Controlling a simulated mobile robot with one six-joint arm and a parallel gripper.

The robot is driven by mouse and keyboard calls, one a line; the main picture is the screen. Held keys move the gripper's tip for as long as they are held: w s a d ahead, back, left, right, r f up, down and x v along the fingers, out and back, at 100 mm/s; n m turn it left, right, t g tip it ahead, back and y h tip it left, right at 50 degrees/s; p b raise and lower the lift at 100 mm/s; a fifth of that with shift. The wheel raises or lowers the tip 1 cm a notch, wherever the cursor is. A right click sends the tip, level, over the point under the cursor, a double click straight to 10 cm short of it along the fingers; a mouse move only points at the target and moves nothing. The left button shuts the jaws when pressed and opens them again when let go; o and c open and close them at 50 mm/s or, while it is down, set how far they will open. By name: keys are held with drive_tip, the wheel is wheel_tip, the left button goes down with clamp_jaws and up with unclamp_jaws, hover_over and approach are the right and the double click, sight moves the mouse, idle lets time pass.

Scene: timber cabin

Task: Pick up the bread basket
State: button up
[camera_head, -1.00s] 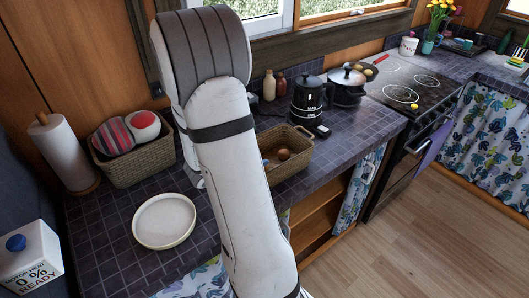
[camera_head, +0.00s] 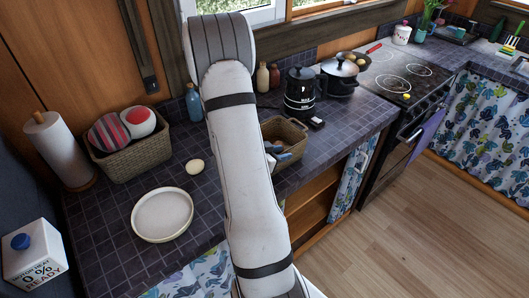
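A wicker basket (camera_head: 294,133) stands on the dark tiled counter, just right of my arm. It holds small items, some brownish and some bluish, too small to name for sure. My arm hides its left part. A second, larger wicker basket (camera_head: 140,160) stands at the back left, holding a striped ball-like bundle (camera_head: 110,131) and a red-and-white one (camera_head: 138,122). I cannot tell for sure which is the bread basket; the right one showed brown, bread-like rounds earlier. My gripper is out of sight behind my arm.
A cream plate (camera_head: 162,215), a small pale round thing (camera_head: 195,166), a paper towel roll (camera_head: 58,148) and a blue bottle (camera_head: 194,103) are on the left counter. A black kettle (camera_head: 299,92), pots (camera_head: 340,77) and the stove (camera_head: 400,75) are behind right.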

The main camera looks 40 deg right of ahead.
drive_tip(key=shift+c, duration=0.5)
clamp_jaws()
idle(0.8)
